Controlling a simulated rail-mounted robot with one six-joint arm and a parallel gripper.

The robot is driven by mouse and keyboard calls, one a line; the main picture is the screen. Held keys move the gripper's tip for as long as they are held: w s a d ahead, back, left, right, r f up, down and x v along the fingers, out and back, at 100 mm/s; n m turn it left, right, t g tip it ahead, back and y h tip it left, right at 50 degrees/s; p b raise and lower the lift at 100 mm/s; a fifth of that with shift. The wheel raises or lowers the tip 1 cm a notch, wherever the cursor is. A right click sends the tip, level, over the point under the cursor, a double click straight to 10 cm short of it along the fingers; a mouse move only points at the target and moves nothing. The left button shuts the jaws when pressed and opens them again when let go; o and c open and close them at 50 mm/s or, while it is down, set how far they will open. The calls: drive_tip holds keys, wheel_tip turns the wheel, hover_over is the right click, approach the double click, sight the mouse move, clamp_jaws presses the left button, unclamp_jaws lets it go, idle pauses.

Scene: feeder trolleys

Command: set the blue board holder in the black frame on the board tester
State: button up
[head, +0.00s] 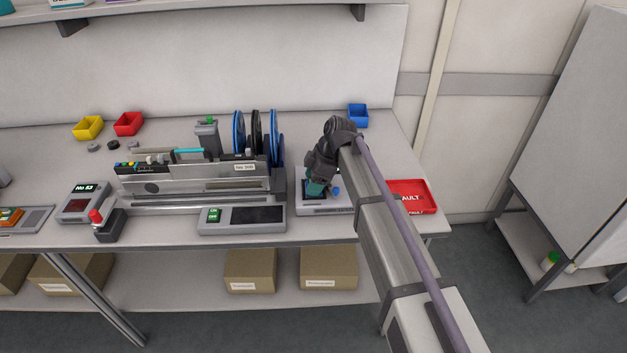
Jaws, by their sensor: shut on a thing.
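The board tester (312,211) is a low pale grey unit near the front edge of the bench, right of centre. Part of its black frame (308,196) shows on top, under my gripper. My gripper (317,181) points down over the frame and is shut on the blue board holder (316,188), which looks teal here. The holder is at or just above the frame; I cannot tell whether it touches or sits inside. My arm and gripper hide much of the tester's right side and the far part of the frame.
A small blue knob-like part (337,190) is right of the holder. A red fault tray (424,204) lies right of my arm. A feeder trolley (190,185) with upright reels (256,135) stands left. A blue bin (358,115) is behind; a display unit (243,226) sits front left.

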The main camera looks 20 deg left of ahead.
drive_tip(key=o, duration=1)
drive_tip(key=p+v, duration=1)
drive_tip(key=shift+d+r, duration=0.25)
drive_tip(key=shift+r, duration=0.05)
